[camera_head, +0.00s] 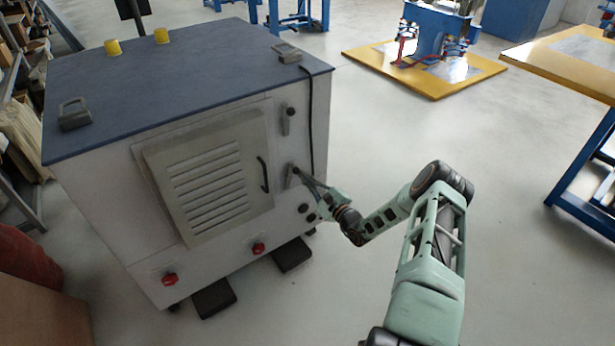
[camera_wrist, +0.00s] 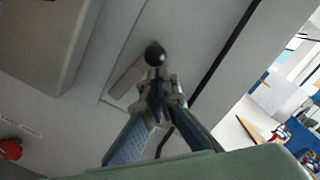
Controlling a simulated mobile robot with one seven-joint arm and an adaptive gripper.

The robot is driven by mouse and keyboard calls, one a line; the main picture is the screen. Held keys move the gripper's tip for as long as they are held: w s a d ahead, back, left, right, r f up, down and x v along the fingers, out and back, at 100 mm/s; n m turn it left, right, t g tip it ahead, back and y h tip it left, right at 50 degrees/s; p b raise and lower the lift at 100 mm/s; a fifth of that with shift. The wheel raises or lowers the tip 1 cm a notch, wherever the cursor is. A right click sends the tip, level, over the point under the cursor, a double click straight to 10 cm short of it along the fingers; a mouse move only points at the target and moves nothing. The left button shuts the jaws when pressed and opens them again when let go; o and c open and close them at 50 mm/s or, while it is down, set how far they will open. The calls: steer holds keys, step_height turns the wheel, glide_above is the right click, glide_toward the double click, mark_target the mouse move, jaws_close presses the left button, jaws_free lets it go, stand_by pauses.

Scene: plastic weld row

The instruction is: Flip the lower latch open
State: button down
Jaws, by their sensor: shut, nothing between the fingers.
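The lower latch (camera_head: 290,178) is on the right side of the white cabinet's front, below the upper latch (camera_head: 288,120). In the wrist view the lower latch shows as a grey plate with a black ball knob (camera_wrist: 155,54). My gripper (camera_head: 301,172) is at the lower latch. In the wrist view its shut fingertips (camera_wrist: 158,86) lie just below the knob and overlap part of the latch. I cannot tell whether they touch it. Nothing shows between the fingers. The louvred door (camera_head: 208,178) with a black handle (camera_head: 263,174) is left of the latches and looks closed.
A black cable (camera_head: 311,120) hangs down the cabinet beside the latches. Red knobs (camera_head: 258,248) sit low on the front, and black pedals (camera_head: 292,254) stand on the floor below. Open floor lies right of the cabinet.

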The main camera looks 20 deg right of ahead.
steer(key=shift+s+a+r+n+p, duration=0.1)
steer(key=shift+a+r+n+p, duration=0.25)
steer(key=shift+n, duration=0.25)
steer(key=shift+f, duration=0.1)
stand_by(0.4)
steer(key=s+d+f, duration=0.2)
steer(key=s+d, duration=0.4)
steer(key=s, duration=0.3)
steer(key=shift+d+f+b, duration=0.2)
steer(key=shift+d+b, duration=0.1)
steer(key=shift+d, duration=0.1)
steer(key=shift+s, duration=0.1)
